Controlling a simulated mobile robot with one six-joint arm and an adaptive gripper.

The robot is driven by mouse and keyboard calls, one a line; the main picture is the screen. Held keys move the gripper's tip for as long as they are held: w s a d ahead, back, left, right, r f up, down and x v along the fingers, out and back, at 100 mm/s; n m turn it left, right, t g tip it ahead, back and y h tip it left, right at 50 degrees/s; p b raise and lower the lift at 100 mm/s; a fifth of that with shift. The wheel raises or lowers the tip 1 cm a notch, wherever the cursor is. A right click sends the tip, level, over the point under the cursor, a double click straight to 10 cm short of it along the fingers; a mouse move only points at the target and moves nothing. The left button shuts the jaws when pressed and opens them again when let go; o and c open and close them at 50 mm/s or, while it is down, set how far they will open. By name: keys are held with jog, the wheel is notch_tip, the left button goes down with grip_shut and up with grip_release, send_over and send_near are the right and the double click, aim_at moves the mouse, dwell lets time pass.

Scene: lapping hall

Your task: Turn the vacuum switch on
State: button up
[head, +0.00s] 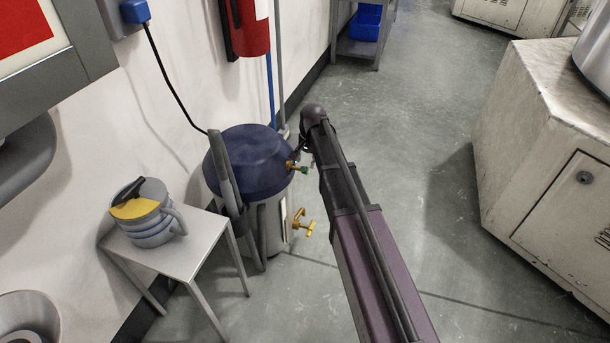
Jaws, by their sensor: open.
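A grey drum with a dark blue lid (250,160) stands on the floor by the wall; it looks like the vacuum unit, but I cannot be sure. A brass fitting with a green handle (300,168) and a brass tap (303,226) are on its right side. A black cable runs from behind it up to a blue plug (135,11) on the wall. I cannot make out a switch on the drum. My arm reaches in from the bottom, its far end just right of the drum. I cannot make out my gripper's jaws there.
A small grey table (190,252) left of the drum holds a grey round vessel with a yellow top and black lever (140,207). A red extinguisher (246,25) hangs on the wall. A worn cabinet (545,150) stands at right. Floor between drum and cabinet is clear.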

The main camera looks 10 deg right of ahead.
aim_at(304, 170)
jog(key=shift+w+a+f+b, duration=0.1)
jog(key=shift+a+f+b, duration=0.05)
jog(key=shift+f+b, duration=1)
jog(key=shift+w+a+f+b, duration=0.1)
jog(key=shift+f+b, duration=0.8)
jog(key=shift+f, duration=0.3)
grip_shut()
